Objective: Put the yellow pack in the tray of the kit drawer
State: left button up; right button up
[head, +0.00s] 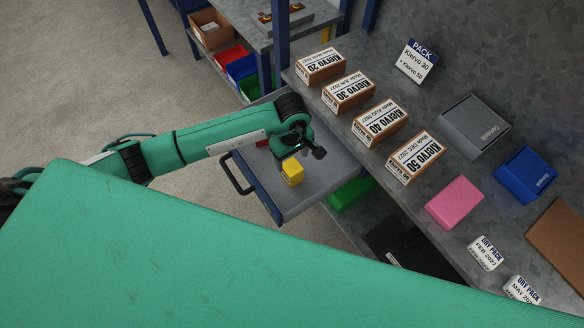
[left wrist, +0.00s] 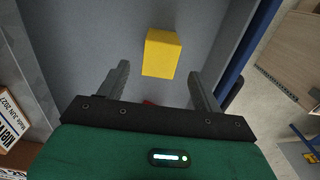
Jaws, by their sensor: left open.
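The yellow pack (head: 292,174) sits on the grey floor of the pulled-out drawer tray (head: 310,196). My left gripper (head: 300,154) is just behind and above the pack in the head view, open and empty. In the left wrist view the yellow pack (left wrist: 161,54) lies just beyond the two spread fingertips (left wrist: 158,74), apart from them, on the bare grey tray floor (left wrist: 98,35). My right gripper is not in view.
Labelled Kiervo boxes (head: 347,91) line the grey bench above the drawer. A pink block (head: 454,203), a grey box (head: 476,127), a blue box (head: 525,173) and white dry packs (head: 486,253) stand further right. The drawer's black handle (head: 237,175) faces left.

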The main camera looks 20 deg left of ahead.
aim_at(292, 167)
pick_arm(q)
jog(key=shift+r+b, duration=0.3)
jog(key=shift+r, duration=1.45)
